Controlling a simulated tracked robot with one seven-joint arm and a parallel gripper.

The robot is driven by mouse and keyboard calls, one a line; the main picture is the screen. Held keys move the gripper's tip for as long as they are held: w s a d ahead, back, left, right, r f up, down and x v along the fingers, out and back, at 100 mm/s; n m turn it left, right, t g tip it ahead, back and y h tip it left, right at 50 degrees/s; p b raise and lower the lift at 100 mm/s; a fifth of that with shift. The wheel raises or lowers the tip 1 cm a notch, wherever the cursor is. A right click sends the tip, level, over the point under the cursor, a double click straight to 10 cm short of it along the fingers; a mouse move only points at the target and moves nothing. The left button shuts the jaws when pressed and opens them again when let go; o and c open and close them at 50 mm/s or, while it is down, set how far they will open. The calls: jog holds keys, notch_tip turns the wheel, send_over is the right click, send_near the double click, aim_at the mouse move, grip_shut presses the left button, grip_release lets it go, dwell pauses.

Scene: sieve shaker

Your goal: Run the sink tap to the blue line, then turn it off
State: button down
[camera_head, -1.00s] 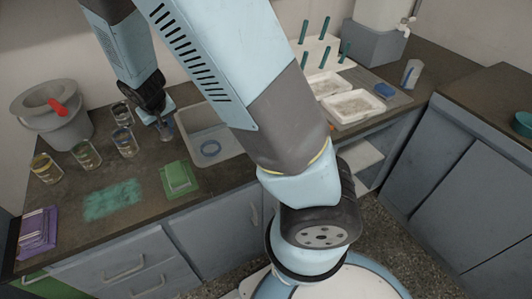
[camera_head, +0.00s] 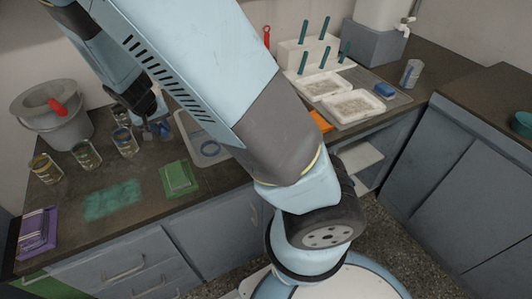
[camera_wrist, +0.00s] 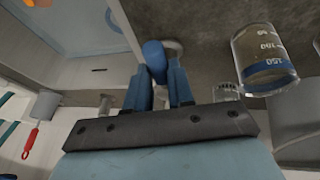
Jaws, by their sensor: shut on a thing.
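My gripper (camera_head: 158,130) is at the left rim of the sink (camera_head: 187,122), largely behind my arm in the head view. In the wrist view, my gripper (camera_wrist: 160,88) has its blue fingers shut on a rounded blue handle (camera_wrist: 153,52), seemingly the tap's. A round grey fitting (camera_wrist: 172,46) is beside it. The spout is not clear, and I see no running water. A blue-marked glass beaker (camera_head: 125,143) stands on the counter left of the gripper. A beaker with a blue band and printed scale (camera_wrist: 262,65) shows at right in the wrist view.
Several other banded beakers (camera_head: 86,155) stand left of the sink. A grey bucket (camera_head: 52,118) is behind them. A green stack (camera_head: 179,178) lies in front of the sink. White trays (camera_head: 352,107) and a rack stand to the right.

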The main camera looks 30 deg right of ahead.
jog(key=shift+s+a, duration=0.1)
jog(key=c, duration=0.9)
grip_release()
jog(key=shift+r, duration=0.1)
jog(key=v, duration=1.3)
jog(key=shift+r, duration=0.2)
jog(key=s+d+r+g+y, duration=0.1)
jog(key=s+d+r+y, duration=0.15)
jog(key=d, duration=0.45)
jog(key=s+d+r+g+y, duration=0.1)
jog(key=s+d+r, duration=0.25)
jog(key=d, duration=0.35)
jog(key=s+d+r+t, duration=0.1)
jog(key=s+d+r, duration=0.2)
jog(key=s, duration=0.4)
jog(key=s+d+r+t+h, duration=0.1)
jog(key=s+d+r+t, duration=0.1)
jog(key=s+d+r, duration=0.2)
jog(key=s+r, duration=0.2)
jog(key=s, duration=0.2)
jog(key=shift+d, duration=0.2)
